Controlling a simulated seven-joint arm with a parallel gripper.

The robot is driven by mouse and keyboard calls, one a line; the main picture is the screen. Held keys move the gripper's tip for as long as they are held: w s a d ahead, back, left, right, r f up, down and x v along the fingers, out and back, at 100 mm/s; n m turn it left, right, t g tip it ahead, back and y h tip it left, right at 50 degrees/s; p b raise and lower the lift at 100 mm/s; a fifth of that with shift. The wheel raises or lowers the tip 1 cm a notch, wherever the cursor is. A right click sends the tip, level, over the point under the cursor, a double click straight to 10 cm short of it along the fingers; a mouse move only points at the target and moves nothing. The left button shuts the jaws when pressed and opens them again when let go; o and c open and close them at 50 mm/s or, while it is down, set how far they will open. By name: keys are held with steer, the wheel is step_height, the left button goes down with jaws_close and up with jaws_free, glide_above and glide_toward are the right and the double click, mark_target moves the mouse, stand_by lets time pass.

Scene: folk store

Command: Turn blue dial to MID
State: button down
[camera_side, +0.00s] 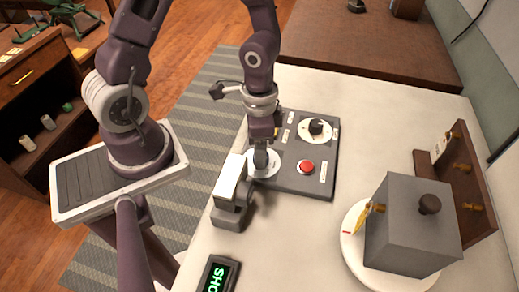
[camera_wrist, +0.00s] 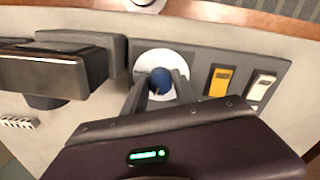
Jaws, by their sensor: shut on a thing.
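A grey control panel (camera_side: 318,180) lies on the pale counter. In the wrist view the blue dial (camera_wrist: 161,80) sits on a white round plate (camera_wrist: 150,62) at the panel's left part. My gripper (camera_wrist: 163,88) comes down over it, with one finger on each side, and is shut on the blue dial. In the side view my gripper (camera_side: 261,158) covers the dial, and the white plate (camera_side: 250,171) shows around the fingertips. I cannot read the dial's pointer or the MID mark. A black dial (camera_side: 316,127) and a red button (camera_side: 306,167) are also on the panel.
A grey device with a white top (camera_side: 231,181) stands close beside my gripper. A yellow switch (camera_wrist: 220,80) and a white switch (camera_wrist: 261,86) are on the panel. A green-lit display (camera_side: 217,275) and a grey box with a knob (camera_side: 398,225) stand farther off.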

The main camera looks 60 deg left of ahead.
steer(key=m, duration=0.6)
steer(key=shift+w+m, duration=0.15)
steer(key=shift+m, duration=0.25)
stand_by(0.4)
steer(key=c, duration=1)
jaws_free()
step_height(320, 180, up, 7)
steer(key=shift+w+a+r, duration=0.1)
steer(key=shift+w, duration=0.05)
